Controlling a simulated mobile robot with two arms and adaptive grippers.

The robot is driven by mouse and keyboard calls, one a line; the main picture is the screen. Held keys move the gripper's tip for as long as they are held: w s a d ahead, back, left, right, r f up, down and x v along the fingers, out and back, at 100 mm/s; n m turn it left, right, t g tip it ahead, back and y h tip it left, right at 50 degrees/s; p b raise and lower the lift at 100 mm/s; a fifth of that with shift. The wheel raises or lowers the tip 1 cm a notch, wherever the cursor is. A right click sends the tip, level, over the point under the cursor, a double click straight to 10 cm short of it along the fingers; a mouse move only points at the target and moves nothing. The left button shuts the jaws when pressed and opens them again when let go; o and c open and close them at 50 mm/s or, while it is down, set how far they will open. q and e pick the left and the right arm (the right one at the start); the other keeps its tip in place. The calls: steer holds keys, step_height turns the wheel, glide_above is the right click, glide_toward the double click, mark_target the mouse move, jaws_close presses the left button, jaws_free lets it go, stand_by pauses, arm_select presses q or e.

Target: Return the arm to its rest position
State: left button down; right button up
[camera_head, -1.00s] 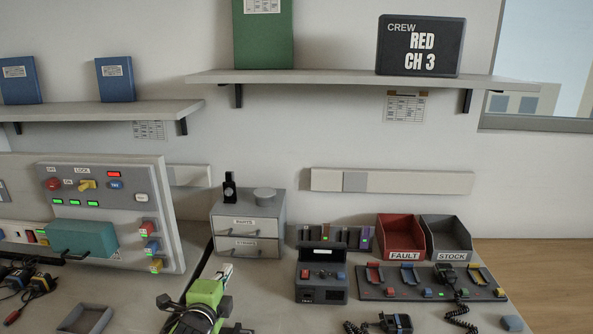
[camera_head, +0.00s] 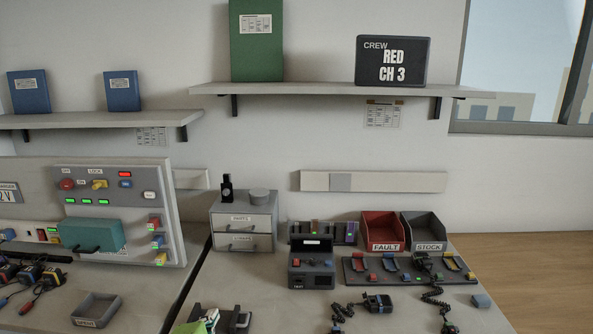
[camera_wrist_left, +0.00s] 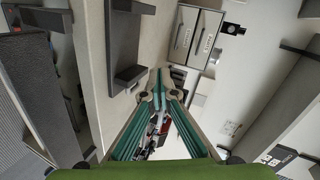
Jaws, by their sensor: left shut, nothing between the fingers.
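My left gripper (camera_head: 207,322) shows only in part at the bottom edge of the head view, as a green and pale shape over the front of the desk. In the left wrist view, the teal-lined fingers (camera_wrist_left: 158,84) come together at their tips with nothing between them. The green body of the gripper fills the bottom of that view. The rest of the left arm is out of the head view. My right gripper is in neither view.
A dark holder (camera_head: 236,319) is close beside the gripper. Behind are a drawer unit (camera_head: 243,229), a radio tester (camera_head: 311,266), a red FAULT bin (camera_head: 383,233), a grey STOCK bin (camera_head: 425,234) and a switch strip (camera_head: 385,278). A control panel (camera_head: 111,180) stands left.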

arm_select(q)
steer(key=s+f+n+g, duration=0.3)
steer(key=s+f+n, duration=0.1)
steer(key=s, duration=0.8)
steer(key=s+f+n+g, duration=0.4)
steer(key=s+n, duration=0.1)
steer(key=s, duration=0.8)
steer(key=s+f+n+g, duration=0.3)
steer(key=s+f+n, duration=0.15)
steer(key=s, duration=0.75)
steer(key=s+f+g, duration=0.2)
steer(key=s+f, duration=0.1)
steer(key=f, duration=2.5)
steer(key=s+a+f, duration=0.3)
steer(key=s+f, duration=1.1)
steer(key=s, duration=0.2)
steer(key=shift+s+f+g, duration=0.2)
steer(key=shift+f+g, duration=0.1)
steer(key=shift+g, duration=0.1)
steer(key=shift+m, duration=0.35)
